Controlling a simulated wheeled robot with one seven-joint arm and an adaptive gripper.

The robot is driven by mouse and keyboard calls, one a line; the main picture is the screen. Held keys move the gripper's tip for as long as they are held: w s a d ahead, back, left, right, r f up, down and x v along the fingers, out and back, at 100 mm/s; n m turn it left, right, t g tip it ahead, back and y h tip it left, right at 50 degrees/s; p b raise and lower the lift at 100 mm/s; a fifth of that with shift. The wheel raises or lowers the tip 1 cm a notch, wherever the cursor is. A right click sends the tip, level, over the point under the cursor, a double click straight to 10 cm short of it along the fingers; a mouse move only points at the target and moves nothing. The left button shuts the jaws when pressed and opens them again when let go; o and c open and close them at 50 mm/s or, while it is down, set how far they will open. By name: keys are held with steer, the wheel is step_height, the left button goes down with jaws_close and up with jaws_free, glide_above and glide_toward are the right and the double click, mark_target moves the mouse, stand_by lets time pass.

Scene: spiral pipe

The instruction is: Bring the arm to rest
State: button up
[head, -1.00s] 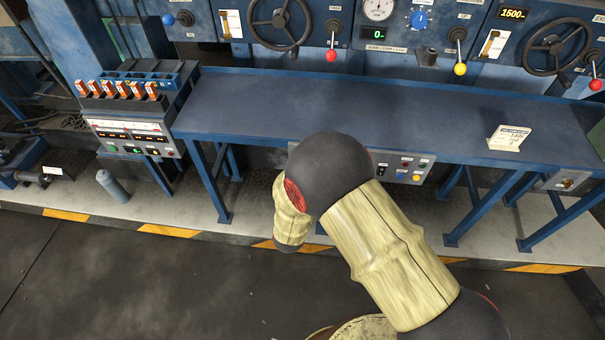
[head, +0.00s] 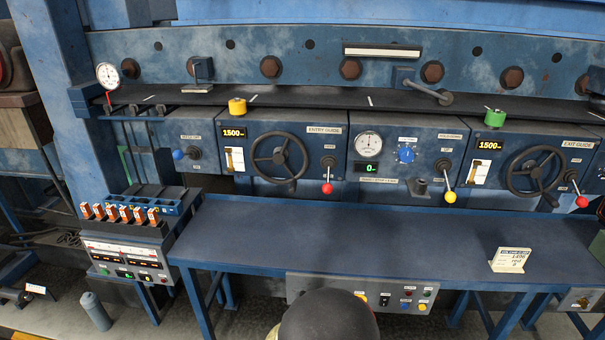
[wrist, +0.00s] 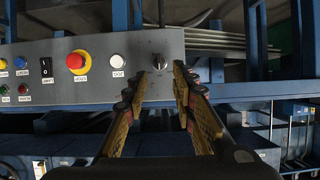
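My gripper (wrist: 160,95) shows in the wrist view with its two yellow-padded fingers spread apart and nothing between them. Beyond the fingertips is a grey control box (wrist: 105,75) with a red emergency button on a yellow ring (wrist: 76,61), a white button and a small knob (wrist: 159,62). I cannot tell whether the fingers touch the box. In the head view only a dark rounded joint of my arm (head: 328,316) shows at the bottom edge, in front of the same grey box (head: 378,291) under the bench. The gripper is hidden there.
A long blue bench (head: 360,234) spans the middle, bare except for a white card (head: 511,260) at right. Behind it stand panels with handwheels (head: 279,158) and coloured-knob levers. A switch console (head: 127,255) stands at left, a grey cylinder (head: 95,311) on the floor below.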

steer(key=s+a+f+n+g+y, duration=0.1)
steer(key=s+a+f+g+y, duration=0.1)
steer(key=s+a+f+g, duration=0.3)
steer(key=s+a+f+n+g+y, duration=0.1)
steer(key=s+f+n+g, duration=0.15)
steer(key=s, duration=0.55)
steer(key=s+d+r+g, duration=0.2)
steer(key=s+r, duration=0.1)
steer(key=r, duration=0.2)
steer(key=s+d+r+g, duration=0.2)
steer(key=s+r, duration=0.1)
steer(key=r, duration=0.3)
steer(key=s+d+r+m+t, duration=0.1)
steer(key=s+d+r+t, duration=0.1)
steer(key=d+r, duration=0.9)
steer(key=s+d+r+m+t+h, duration=0.1)
steer(key=s+d+r, duration=0.4)
steer(key=d+r, duration=0.7)
step_height(320, 180, up, 5)
steer(key=shift+s+r+t+h, duration=0.1)
steer(key=shift+s+t+h, duration=0.15)
steer(key=shift+t, duration=0.3)
